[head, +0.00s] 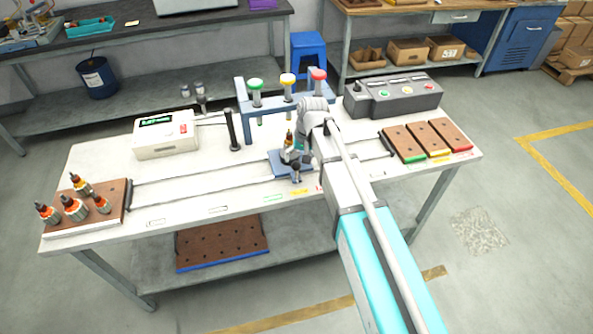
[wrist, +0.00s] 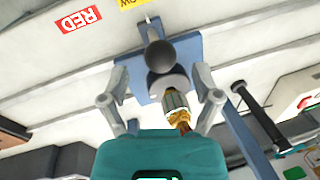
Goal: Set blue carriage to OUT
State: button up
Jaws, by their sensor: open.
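The blue carriage (head: 276,161) sits on two rails near the middle of the white table. In the wrist view its blue plate (wrist: 193,45) carries a dark round knob (wrist: 162,56). An armature (wrist: 177,103) with a dark body and gold end stands at the carriage, partly hidden behind my gripper's body. My gripper (head: 296,168) is over the carriage in the head view. In the wrist view my gripper (wrist: 160,85) is open, its fingers apart on either side of the knob and armature. I cannot tell whether either finger touches them.
Rails run left to a brown board (head: 85,218) with several armatures. A blue frame (head: 243,113) with green, yellow and red knobs stands behind the carriage. A white box (head: 165,145) is left, a grey control panel (head: 395,97) right. Brown pads (head: 403,142) lie at the right end.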

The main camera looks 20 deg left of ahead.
aim_at(297, 162)
jog(key=shift+s+a+f+b, duration=0.1)
jog(key=shift+a+f+b, duration=0.1)
jog(key=shift+f+b, duration=0.7)
jog(key=shift+a+f+b, duration=0.15)
jog(key=shift+f+b, duration=0.5)
jog(key=shift+f, duration=0.3)
jog(key=shift+c, duration=0.3)
grip_shut()
